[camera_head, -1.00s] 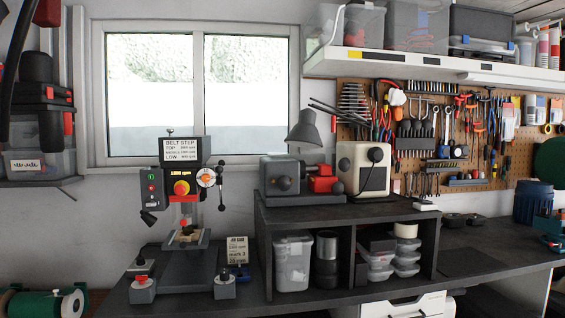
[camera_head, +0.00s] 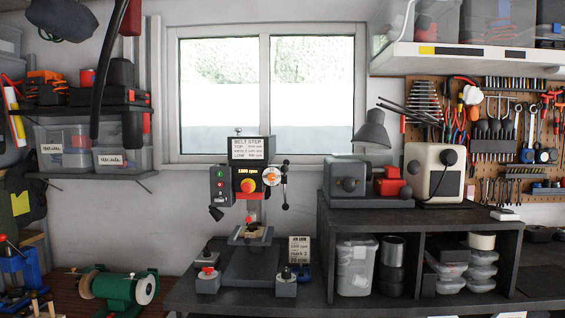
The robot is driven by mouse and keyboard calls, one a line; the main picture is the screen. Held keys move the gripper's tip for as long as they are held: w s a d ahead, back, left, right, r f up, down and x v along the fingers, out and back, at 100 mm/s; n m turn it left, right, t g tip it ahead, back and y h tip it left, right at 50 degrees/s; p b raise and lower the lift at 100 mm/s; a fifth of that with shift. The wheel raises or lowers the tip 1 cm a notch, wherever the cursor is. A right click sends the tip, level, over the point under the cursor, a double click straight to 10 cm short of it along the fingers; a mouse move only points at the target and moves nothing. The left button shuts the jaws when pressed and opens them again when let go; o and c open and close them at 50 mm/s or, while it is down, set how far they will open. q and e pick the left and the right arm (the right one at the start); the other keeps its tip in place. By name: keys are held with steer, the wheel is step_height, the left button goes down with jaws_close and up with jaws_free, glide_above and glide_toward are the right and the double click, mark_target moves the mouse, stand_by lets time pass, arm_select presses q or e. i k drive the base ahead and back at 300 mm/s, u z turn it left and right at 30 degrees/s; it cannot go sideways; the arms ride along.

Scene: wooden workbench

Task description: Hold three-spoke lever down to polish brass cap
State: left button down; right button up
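The drill press (camera_head: 243,190) stands on the dark bench below the window, with a "BELT STEP" sign on top and a lit display reading about 1300 rpm. The three-spoke lever (camera_head: 284,182) is on the right side of its head, with dark knobs on its spokes. Below the head, a small light-coloured piece (camera_head: 250,232) sits at the work table; I cannot make out the brass cap for certain. A job card (camera_head: 299,249) stands to the right of the base. Neither of my grippers is in view.
Two grey blocks with knobs (camera_head: 207,280) (camera_head: 286,284) stand at the front of the press. A green bench grinder (camera_head: 118,288) is at lower left. A dark shelf unit (camera_head: 420,217) with containers stands to the right. A black hose hangs at upper left.

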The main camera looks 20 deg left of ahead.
mark_target(284, 168)
steer(key=z, duration=0.1)
steer(key=i, duration=1)
steer(key=u, duration=0.1)
